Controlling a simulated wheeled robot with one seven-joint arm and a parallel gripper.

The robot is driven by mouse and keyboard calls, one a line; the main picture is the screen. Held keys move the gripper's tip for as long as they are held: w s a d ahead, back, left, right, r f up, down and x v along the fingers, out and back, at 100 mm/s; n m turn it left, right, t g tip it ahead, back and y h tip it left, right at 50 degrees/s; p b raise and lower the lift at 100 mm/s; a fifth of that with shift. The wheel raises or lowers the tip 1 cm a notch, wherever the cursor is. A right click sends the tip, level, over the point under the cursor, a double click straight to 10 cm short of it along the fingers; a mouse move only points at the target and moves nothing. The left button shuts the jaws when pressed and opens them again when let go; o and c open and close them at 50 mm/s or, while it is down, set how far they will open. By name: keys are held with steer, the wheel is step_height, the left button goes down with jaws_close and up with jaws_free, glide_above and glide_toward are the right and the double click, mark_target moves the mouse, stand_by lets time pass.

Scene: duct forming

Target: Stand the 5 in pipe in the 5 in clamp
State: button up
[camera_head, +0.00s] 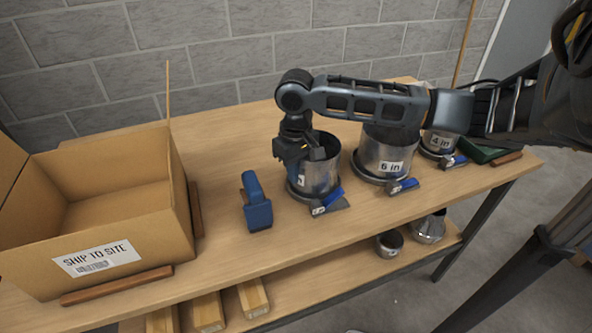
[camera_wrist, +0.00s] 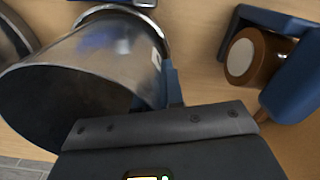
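The 5 in pipe (camera_head: 328,160) is a silver metal cylinder, taken as the 5 in one from its position; its label is mostly hidden, with only an "n" showing. It stands about upright at the leftmost clamp (camera_head: 330,207), which has a blue handle. In the wrist view the pipe (camera_wrist: 90,75) shows its open end, with a silver ring (camera_wrist: 150,22) around its far end. How firmly it is seated is unclear. My gripper (camera_head: 305,150) is at the pipe's left rim. A blue finger lies against the wall in the wrist view; its grip is unclear.
A 6 in pipe (camera_head: 376,155) and a 4 in pipe (camera_head: 438,143) stand in clamps to the right. A blue tape dispenser (camera_head: 257,205) stands to the left, then an open cardboard box (camera_head: 150,235). Metal fittings (camera_head: 390,243) lie on the lower shelf.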

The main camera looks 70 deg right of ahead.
steer(key=o, duration=0.5)
steer(key=shift+o, duration=0.2)
steer(key=shift+r, duration=0.1)
step_height(320, 180, up, 8)
steer(key=shift+f, duration=0.15)
steer(key=shift+w, duration=0.1)
stand_by(0.5)
